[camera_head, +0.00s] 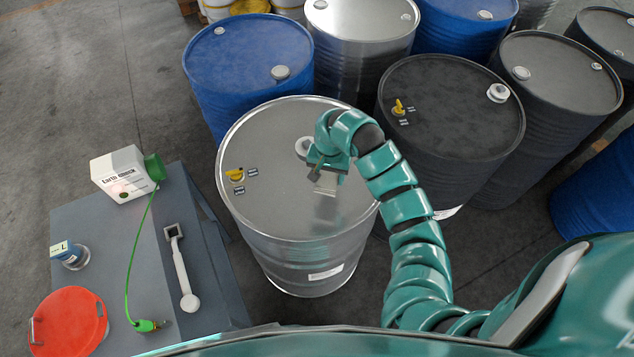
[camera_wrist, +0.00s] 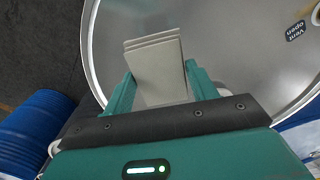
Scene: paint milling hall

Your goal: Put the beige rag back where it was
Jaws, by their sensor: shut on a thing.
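The beige rag (camera_wrist: 155,70) is a folded, layered pad between the two fingers of my gripper (camera_wrist: 160,88) in the wrist view. My gripper is shut on it. I cannot tell whether the rag touches the lid.
The silver drum's lid bears a yellow valve (camera_head: 236,174) with labels and a pale cap (camera_head: 303,147). Blue, silver and black drums (camera_head: 450,110) stand close behind. A grey table (camera_head: 110,240) at left holds a white box (camera_head: 122,174), a red lid (camera_head: 68,322) and a wrench-like tool (camera_head: 181,270).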

